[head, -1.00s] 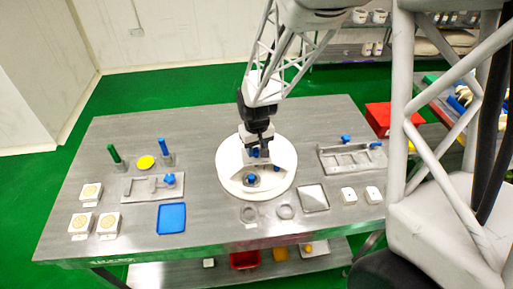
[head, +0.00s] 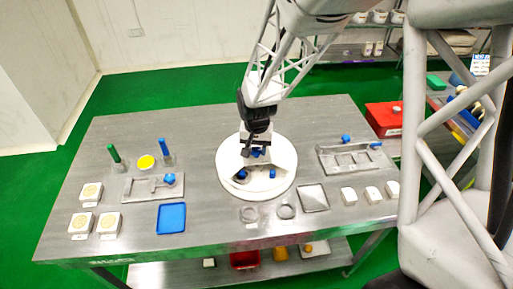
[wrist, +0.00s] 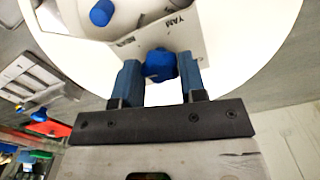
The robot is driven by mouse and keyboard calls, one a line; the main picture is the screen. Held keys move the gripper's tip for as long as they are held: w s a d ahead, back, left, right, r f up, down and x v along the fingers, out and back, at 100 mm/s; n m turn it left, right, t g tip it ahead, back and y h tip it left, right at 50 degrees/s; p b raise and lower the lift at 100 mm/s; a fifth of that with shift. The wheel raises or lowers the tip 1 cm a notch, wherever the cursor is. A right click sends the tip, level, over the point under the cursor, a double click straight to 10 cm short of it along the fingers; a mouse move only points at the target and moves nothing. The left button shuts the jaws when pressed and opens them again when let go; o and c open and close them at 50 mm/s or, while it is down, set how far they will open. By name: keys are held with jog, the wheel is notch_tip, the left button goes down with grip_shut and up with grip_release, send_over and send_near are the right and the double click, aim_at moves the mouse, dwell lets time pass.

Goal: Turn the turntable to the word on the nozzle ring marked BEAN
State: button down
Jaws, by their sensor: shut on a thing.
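The turntable (head: 287,182) is a round white disc near the middle of the steel table; its rim also shows in the wrist view (wrist: 255,40). A grey-white fixture (wrist: 195,45) sits on it, with a blue knob (wrist: 158,66) at its edge. My gripper (wrist: 159,74) is shut on this knob, with one blue finger on either side. Beside the knob, the word YAM reads upside down at the upper right; another word at the left is too blurred to read. Another blue knob (wrist: 101,13) stands on the fixture. In the head view my gripper (head: 252,153) is over the turntable's far half.
Grey fixtures with blue knobs stand left (head: 150,187) and right (head: 350,158) of the turntable. A blue tray (head: 171,218) lies front left. The table's far left is clear.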

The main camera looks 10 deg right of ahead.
jog(key=shift+m, duration=4)
jog(key=c, duration=0.7)
grip_release()
jog(key=shift+r, duration=0.1)
jog(key=shift+r, duration=3.85)
